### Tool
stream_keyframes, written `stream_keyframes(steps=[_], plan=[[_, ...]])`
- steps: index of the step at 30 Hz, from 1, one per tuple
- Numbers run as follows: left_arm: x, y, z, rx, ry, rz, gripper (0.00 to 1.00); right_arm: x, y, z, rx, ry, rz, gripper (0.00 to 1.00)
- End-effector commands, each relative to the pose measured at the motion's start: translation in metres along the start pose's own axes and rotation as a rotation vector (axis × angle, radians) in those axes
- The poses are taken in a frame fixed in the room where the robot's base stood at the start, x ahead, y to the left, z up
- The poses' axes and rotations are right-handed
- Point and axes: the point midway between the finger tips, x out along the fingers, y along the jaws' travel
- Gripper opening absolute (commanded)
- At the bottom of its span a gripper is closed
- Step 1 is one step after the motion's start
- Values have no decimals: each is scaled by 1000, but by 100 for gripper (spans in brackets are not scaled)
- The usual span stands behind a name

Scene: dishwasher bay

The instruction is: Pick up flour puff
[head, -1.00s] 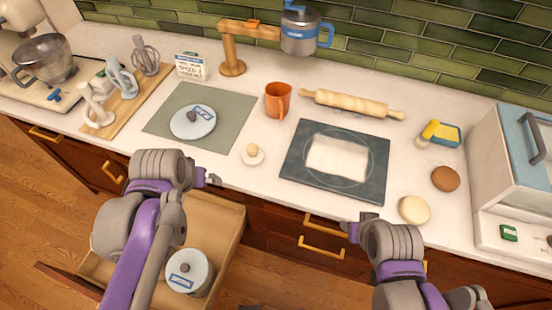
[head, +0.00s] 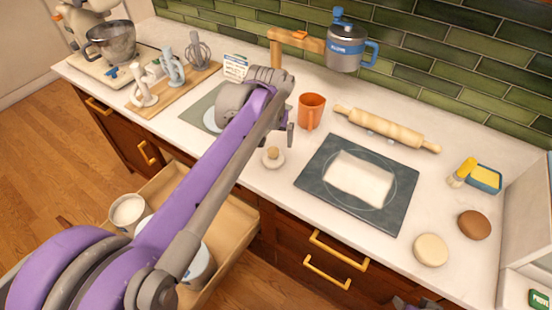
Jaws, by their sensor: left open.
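The flour puff (head: 273,157) is a small round white pad with a tan knob on top, on the white counter left of the dark board. My left gripper (head: 289,133) is just above and slightly right of it in the picture, open and empty, pointing down in front of the orange mug. It does not appear to touch the puff. The puff is in full view. Only a dark piece of my right arm's end (head: 412,303) shows at the bottom edge, too little to tell its jaws.
An orange mug (head: 311,111) stands close behind my left gripper. A rolling pin (head: 387,129) and a dark board (head: 317,176) with a white sheet lie to the right. A grey-green mat (head: 196,113) is partly behind my left arm. An open drawer (head: 238,222) juts out below.

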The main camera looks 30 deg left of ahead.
Motion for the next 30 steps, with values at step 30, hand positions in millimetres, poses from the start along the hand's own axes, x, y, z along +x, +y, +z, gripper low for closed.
stream_keyframes(steps=[30], plan=[[65,-2,11,1,1,1,68,2,0,2,0,-2,0,50]])
